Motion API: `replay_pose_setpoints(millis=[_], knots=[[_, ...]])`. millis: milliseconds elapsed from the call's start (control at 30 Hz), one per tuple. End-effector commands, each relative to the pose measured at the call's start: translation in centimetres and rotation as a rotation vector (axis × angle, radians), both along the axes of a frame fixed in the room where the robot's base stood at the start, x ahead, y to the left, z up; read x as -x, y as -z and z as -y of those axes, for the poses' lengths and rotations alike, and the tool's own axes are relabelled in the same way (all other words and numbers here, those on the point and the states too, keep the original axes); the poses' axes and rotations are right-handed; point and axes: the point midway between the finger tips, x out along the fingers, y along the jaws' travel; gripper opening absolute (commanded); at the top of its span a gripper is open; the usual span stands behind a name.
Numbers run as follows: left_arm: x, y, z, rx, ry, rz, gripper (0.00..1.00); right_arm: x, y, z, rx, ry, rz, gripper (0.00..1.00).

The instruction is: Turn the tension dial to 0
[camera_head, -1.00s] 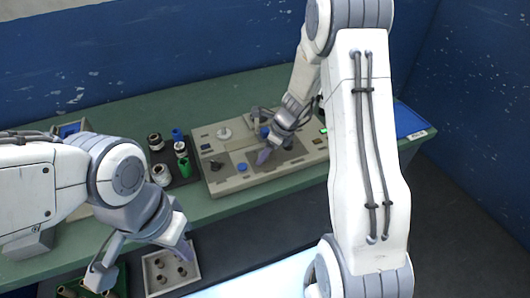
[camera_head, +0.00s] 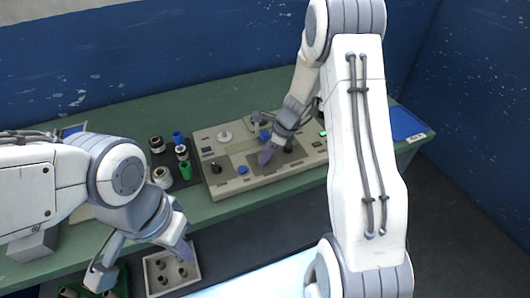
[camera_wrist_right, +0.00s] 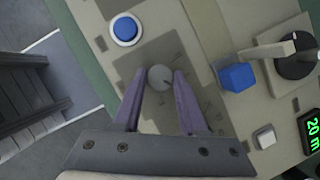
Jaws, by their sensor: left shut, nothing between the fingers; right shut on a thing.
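The tension dial appears to be the round grey knob (camera_wrist_right: 159,78) on a darker plate in the right wrist view. A small dark mark shows on it, but I cannot read any scale. My right gripper (camera_wrist_right: 160,71) has its two purple fingers on either side of the knob and is shut on it. In the head view my right gripper (camera_head: 267,156) reaches down to the panel and hides the knob. My left gripper (camera_head: 184,250) is shut and empty, over the front table edge near a small tray.
The control panel (camera_head: 222,187) carries a blue button (camera_wrist_right: 125,29), a blue block (camera_wrist_right: 236,77), a dark rotary switch (camera_wrist_right: 296,66) and a green-lit display (camera_wrist_right: 312,132). Several spools (camera_head: 185,169) stand left of it. A light tray (camera_head: 190,274) with pegs lies below my left gripper.

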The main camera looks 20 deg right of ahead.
Motion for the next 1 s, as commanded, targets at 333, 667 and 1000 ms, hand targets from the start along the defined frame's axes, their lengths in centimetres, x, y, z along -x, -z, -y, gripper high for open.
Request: replay_pose_setpoints(millis=[333,667,1000], knots=[[0.0,-2.3,0.0,0.0,0.0,0.0,0.0,-0.2,-0.3,0.1,0.0,-0.327,0.0,0.0],[0.0,-3.5,0.0,0.0,0.0,0.0,0.0,-0.5,-0.2,0.1,0.001,-0.64,0.001,0.0],[0.0,-4.0,0.0,0.0,0.0,0.0,0.0,-0.7,-0.1,0.0,0.001,-0.96,0.001,0.0]])
